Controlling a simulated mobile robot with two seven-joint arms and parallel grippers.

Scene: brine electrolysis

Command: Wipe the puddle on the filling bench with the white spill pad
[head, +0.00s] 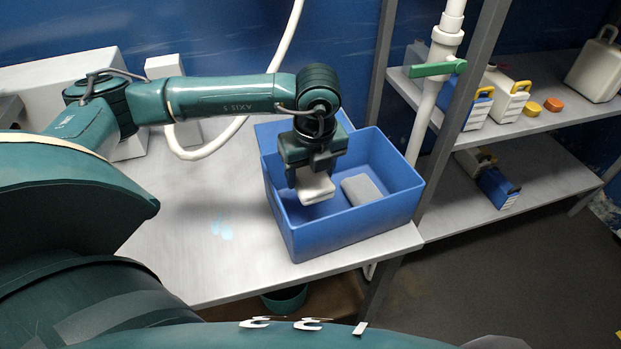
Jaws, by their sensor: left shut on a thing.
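My left gripper (316,172) is over the blue bin (345,231) on the bench, pointing down. It is shut on a white pad (316,190), which it holds at or just inside the bin's opening. A second pad, light grey (361,190), lies inside the bin to the right of the held one. The puddle (222,227) is a small pale-blue patch on the filling bench (190,250), left of the bin and apart from the gripper. My right gripper is not in view.
The bin's walls surround the held pad. A white hose (205,155) and a white pipe with a green valve handle (434,69) stand behind and right. A shelf rack (545,122) with jugs is at the right. The bench left of the bin is mostly clear.

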